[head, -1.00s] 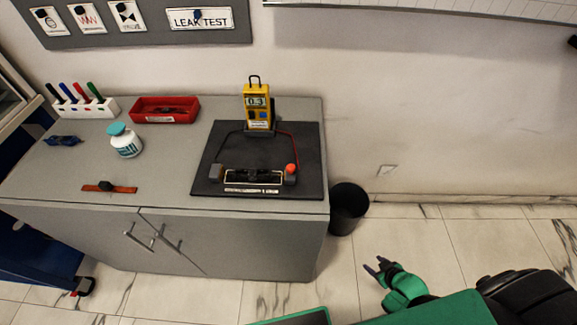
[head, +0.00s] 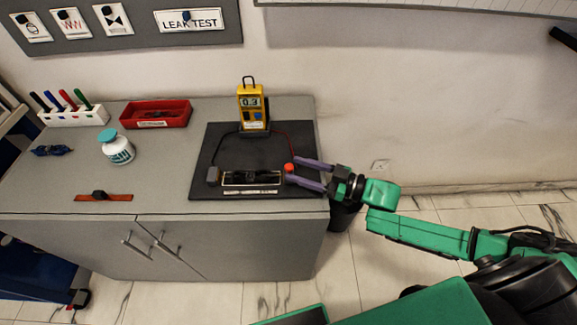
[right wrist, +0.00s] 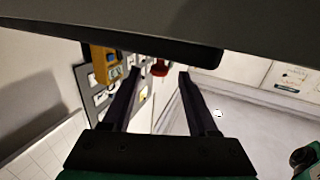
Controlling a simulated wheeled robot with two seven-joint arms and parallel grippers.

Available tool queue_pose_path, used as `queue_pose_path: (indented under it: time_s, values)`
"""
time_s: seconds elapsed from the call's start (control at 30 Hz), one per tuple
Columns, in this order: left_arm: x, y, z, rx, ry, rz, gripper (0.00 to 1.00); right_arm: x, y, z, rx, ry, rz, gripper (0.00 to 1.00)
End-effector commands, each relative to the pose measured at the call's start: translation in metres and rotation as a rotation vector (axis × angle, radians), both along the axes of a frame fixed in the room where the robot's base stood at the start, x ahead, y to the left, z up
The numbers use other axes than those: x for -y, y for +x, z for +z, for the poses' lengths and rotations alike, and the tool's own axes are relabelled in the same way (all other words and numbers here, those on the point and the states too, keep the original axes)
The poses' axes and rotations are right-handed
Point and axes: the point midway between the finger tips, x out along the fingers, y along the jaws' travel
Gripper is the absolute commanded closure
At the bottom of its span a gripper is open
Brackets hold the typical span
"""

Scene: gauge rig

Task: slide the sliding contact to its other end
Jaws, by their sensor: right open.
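The gauge rig lies on a black board (head: 215,185) at the bench's right end. Its low dark coil unit (head: 250,178) has a grey block (head: 212,175) at the left end and a red-orange knob (head: 289,168) at the right end. The knob appears to be the sliding contact's. My right gripper (head: 292,170) is open, its purple fingers on either side of the knob in the head view. In the right wrist view the knob (right wrist: 160,67) shows between the two fingertips (right wrist: 159,74); I cannot tell whether they touch it. My left gripper is out of view.
A yellow meter (head: 250,100) reading about 0.3 stands behind the coil, with wires to both ends. A red tray (head: 155,121), white marker rack (head: 60,118), white jar (head: 118,152) and orange strip (head: 120,198) are further left. A dark bin (head: 342,217) stands beside the bench.

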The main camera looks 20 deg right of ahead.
Motion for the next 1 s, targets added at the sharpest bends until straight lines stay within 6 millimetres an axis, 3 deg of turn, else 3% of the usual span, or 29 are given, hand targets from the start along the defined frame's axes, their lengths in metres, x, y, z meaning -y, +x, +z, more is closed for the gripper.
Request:
queue_pose_path:
  time_s: [0.2, 0.47, 0.6, 0.63, 1.0]
  values:
    - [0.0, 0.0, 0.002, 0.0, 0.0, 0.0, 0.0, -0.025, 0.019, 0.001, 0.001, -0.002, 0.0, 0.41]
    - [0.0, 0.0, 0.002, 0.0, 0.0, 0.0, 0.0, -0.026, 0.02, 0.0, 0.0, -0.003, 0.0, 0.41]
    - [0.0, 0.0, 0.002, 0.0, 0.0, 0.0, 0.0, -0.026, 0.02, 0.0, 0.0, -0.003, 0.0, 0.94]
    - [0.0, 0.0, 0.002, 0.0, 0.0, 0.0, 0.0, -0.026, 0.02, 0.0, 0.0, -0.003, 0.0, 1.0]
    - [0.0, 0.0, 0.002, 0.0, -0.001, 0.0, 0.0, -0.026, 0.02, 0.0, 0.0, -0.003, 0.0, 1.0]
